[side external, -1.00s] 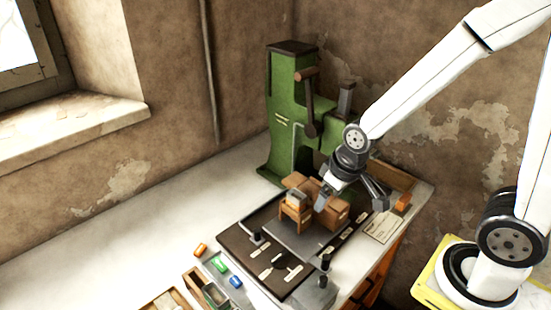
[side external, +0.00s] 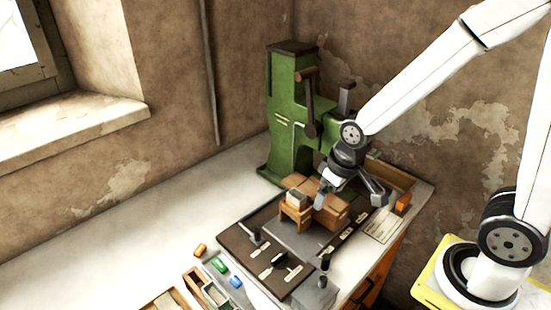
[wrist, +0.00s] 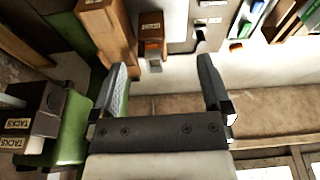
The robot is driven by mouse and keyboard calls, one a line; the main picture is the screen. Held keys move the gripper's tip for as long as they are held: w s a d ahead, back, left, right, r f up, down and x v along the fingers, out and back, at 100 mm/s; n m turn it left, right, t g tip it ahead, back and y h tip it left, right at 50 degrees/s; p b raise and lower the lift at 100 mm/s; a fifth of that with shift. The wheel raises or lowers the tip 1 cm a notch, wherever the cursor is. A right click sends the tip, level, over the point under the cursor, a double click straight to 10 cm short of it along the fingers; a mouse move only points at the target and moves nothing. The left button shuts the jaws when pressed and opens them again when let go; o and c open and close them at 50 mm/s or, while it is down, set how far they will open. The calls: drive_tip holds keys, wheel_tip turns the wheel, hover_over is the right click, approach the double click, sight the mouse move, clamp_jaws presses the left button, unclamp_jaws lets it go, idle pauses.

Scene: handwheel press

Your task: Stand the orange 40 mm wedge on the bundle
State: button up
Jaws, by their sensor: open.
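A small orange piece (side external: 200,249), likely the wedge, lies on the pale bench at the front left, beside a green piece (side external: 220,265) and a blue piece (side external: 236,282). An orange piece also shows in the wrist view (wrist: 236,46). My gripper (side external: 350,196) is open above the brown boxes on the dark board, well away from the orange piece. In the wrist view its fingers (wrist: 163,66) are spread with nothing between them. A greyish block (side external: 298,196) sits in a small wooden stand (side external: 296,214); I cannot tell if this is the bundle.
A green handwheel press (side external: 288,120) stands behind the board. Brown boxes (side external: 330,212) crowd the area under my gripper. Dark clamps or knobs stand on the board (side external: 240,238). Open trays (side external: 205,288) lie at the front. The bench at left is clear.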

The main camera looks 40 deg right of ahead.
drive_tip(key=w+a+f+n, duration=0.1)
drive_tip(key=w+a+f, duration=0.1)
drive_tip(key=w+a, duration=0.35)
drive_tip(key=w+a+f+n, duration=0.1)
drive_tip(key=w+a+f, duration=0.15)
drive_tip(key=w, duration=0.55)
drive_tip(key=n+g, duration=0.1)
drive_tip(key=n, duration=0.1)
hover_over(200, 249)
drive_tip(key=s, duration=0.1)
wheel_tip(200, 249, down, 8)
drive_tip(key=shift+d+f+y, duration=0.25)
drive_tip(key=shift+y, duration=0.05)
drive_tip(key=shift+f, duration=0.1)
drive_tip(key=shift+w+f, duration=0.15)
drive_tip(key=shift+f, duration=1)
drive_tip(key=shift+w+a+f, duration=0.15)
drive_tip(key=shift+f, duration=1.15)
drive_tip(key=shift+w+a+f, duration=0.1)
drive_tip(key=shift+w+f, duration=0.05)
drive_tip(key=shift+f, duration=1.1)
